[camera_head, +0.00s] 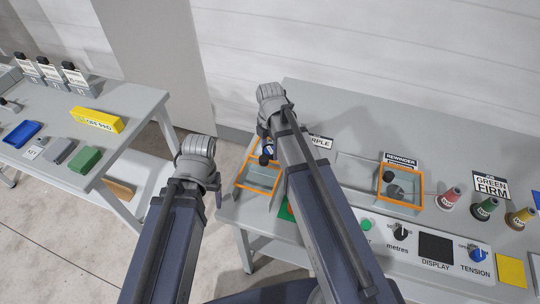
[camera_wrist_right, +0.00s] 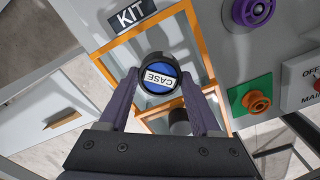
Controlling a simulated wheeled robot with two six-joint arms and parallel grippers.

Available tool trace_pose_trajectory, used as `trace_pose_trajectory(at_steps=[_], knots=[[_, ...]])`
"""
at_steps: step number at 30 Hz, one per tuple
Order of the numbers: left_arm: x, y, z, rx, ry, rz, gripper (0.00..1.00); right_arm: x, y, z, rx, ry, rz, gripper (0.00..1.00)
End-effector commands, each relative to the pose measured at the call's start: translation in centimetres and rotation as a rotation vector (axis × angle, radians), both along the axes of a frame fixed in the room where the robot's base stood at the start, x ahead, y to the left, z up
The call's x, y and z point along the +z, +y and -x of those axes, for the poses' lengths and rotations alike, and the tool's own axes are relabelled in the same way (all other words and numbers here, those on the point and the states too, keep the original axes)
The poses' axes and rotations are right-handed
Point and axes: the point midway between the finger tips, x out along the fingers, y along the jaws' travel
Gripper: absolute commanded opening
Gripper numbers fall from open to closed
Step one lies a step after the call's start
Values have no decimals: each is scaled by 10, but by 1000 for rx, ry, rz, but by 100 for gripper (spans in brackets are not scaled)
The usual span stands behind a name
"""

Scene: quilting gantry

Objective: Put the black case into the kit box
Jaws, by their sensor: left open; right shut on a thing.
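The black case (camera_wrist_right: 158,74) is round, with a blue and white CASE label. My right gripper (camera_wrist_right: 162,90) is shut on it, a purple finger on each side. In the head view my right gripper (camera_head: 267,149) is over the kit box and partly hidden by its arm. The kit box (camera_head: 257,187) has orange rims and clear walls. In the right wrist view its orange rim (camera_wrist_right: 195,38) shows around and behind the case, beside a KIT label. My left gripper (camera_head: 218,197) is left of the box, mostly hidden behind its wrist.
A dark cylinder (camera_wrist_right: 180,122) shows below the case; its exact place is unclear. An orange-rimmed rewinder box (camera_head: 402,204), spools and a control panel (camera_head: 400,240) lie to the right.

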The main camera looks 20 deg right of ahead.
Motion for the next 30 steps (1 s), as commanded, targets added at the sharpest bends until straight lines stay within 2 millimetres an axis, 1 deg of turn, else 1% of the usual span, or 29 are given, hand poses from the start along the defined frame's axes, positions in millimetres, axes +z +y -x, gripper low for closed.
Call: trace_pose_trajectory(at_steps=[1,3,6,14,19,20,27,30], knots=[[-13,0,0,0,0,0,69,-13,0,0,0,0,0,9],[-22,0,0,0,0,0,69,-22,0,0,0,0,0,9],[-30,0,0,0,0,0,69,-30,0,0,0,0,0,9],[-27,0,0,0,0,0,69,-27,0,0,0,0,0,9],[-33,0,0,0,0,0,69,-33,0,0,0,0,0,9],[-31,0,0,0,0,0,69,-31,0,0,0,0,0,68],[-30,0,0,0,0,0,69,-30,0,0,0,0,0,95],[-30,0,0,0,0,0,69,-30,0,0,0,0,0,95]])
